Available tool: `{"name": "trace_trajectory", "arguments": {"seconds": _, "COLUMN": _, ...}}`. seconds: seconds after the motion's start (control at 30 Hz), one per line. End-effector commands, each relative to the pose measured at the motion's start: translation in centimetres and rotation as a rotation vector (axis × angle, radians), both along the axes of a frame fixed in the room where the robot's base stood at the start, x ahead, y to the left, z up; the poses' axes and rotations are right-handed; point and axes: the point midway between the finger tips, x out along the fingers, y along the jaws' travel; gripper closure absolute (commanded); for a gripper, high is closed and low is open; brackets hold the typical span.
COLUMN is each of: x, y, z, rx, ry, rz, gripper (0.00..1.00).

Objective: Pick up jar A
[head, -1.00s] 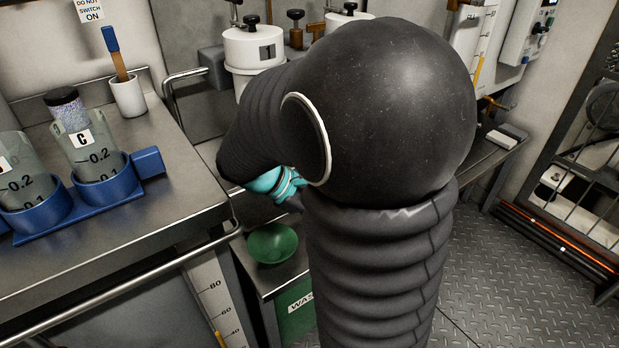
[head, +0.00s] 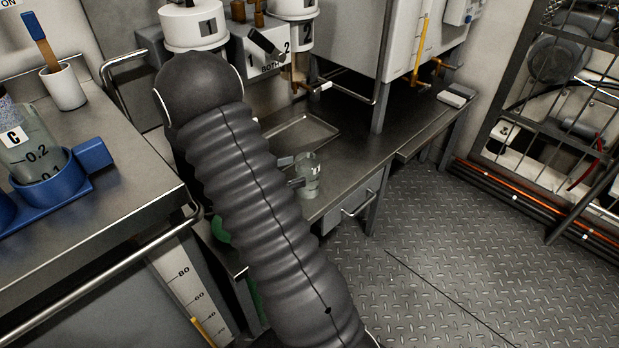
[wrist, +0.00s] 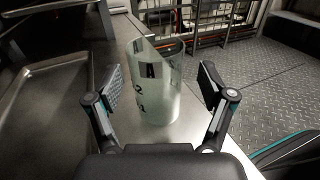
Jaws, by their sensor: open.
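Jar A (wrist: 157,97) is a clear, frosted-looking jar with a dark A on a light label and dark graduation marks. It stands upright on the steel counter, and it also shows in the head view (head: 309,178) near the counter's front edge. My gripper (wrist: 162,88) is open in the wrist view, with one finger on each side of the jar. I see gaps between the finger pads and the jar. In the head view my arm hides most of the gripper, and only finger parts show left of the jar.
A shallow metal tray (head: 302,133) lies behind the jar. Jar C (head: 27,150) stands in a blue holder (head: 62,181) on the left bench. White tanks with a tap (head: 318,88) are at the back. The counter (head: 362,150) right of the jar is clear.

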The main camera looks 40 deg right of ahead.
Motion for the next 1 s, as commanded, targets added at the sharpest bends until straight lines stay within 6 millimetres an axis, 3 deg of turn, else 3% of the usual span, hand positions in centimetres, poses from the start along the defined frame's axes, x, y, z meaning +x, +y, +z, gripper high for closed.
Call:
{"name": "trace_trajectory", "arguments": {"seconds": 0.5, "x": -1.5, "y": -5.9, "z": 0.5, "rx": 0.002, "ry": -0.001, "rz": -0.004, "gripper": 0.19}}
{"name": "trace_trajectory", "arguments": {"seconds": 0.83, "x": -1.7, "y": -6.7, "z": 0.4, "rx": 0.002, "ry": -0.002, "rz": -0.002, "gripper": 0.19}}
{"name": "trace_trajectory", "arguments": {"seconds": 0.87, "x": -1.7, "y": -6.7, "z": 0.4, "rx": 0.002, "ry": -0.002, "rz": -0.002, "gripper": 0.21}}
{"name": "trace_trajectory", "arguments": {"seconds": 1.0, "x": -1.7, "y": -6.7, "z": 0.4, "rx": 0.002, "ry": -0.002, "rz": -0.002, "gripper": 0.56}}
